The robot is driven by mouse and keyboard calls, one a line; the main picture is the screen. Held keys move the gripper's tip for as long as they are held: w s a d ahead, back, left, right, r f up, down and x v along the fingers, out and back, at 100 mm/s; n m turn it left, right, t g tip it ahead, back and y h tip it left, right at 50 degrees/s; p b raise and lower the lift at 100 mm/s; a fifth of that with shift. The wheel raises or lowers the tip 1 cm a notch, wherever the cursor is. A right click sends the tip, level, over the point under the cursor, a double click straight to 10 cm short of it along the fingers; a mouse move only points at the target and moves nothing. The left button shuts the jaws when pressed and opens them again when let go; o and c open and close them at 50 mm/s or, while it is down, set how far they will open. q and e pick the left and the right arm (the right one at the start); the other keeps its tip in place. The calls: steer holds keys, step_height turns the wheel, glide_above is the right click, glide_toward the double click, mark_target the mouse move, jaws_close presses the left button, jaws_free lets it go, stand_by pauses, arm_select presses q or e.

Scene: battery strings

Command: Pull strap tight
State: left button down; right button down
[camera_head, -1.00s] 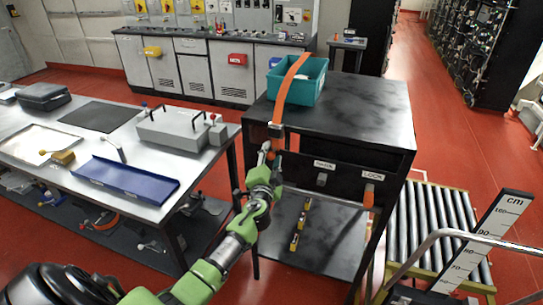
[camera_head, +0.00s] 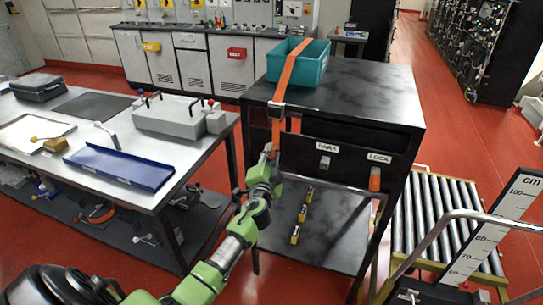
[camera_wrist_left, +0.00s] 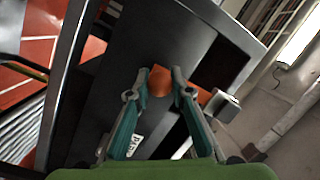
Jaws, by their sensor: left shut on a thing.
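The orange strap (camera_head: 288,73) runs over the teal crate (camera_head: 313,66) on top of the black cart (camera_head: 365,85). It passes through a metal buckle (camera_head: 277,108) at the cart's front edge, and its tail hangs down the front. My left gripper (camera_head: 271,152) is shut on the tail below the buckle. In the left wrist view the gripper (camera_wrist_left: 160,82) has orange strap (camera_wrist_left: 161,81) between its fingertips. The strap lies fairly straight from the crate's rim to the buckle. My right gripper is not in view.
The cart's front has a PARK switch (camera_head: 325,162) and an orange LOCK handle (camera_head: 375,179). Small yellow-and-black blocks (camera_head: 302,214) lie on its lower shelf. A workbench (camera_head: 65,120) stands left, a roller conveyor (camera_head: 425,215) right.

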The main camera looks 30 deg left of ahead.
arm_select(q)
steer(key=shift+f, duration=0.5)
steer(key=c, duration=1.8)
jaws_free()
steer(key=shift+r, duration=0.1)
steer(key=v, duration=1.2)
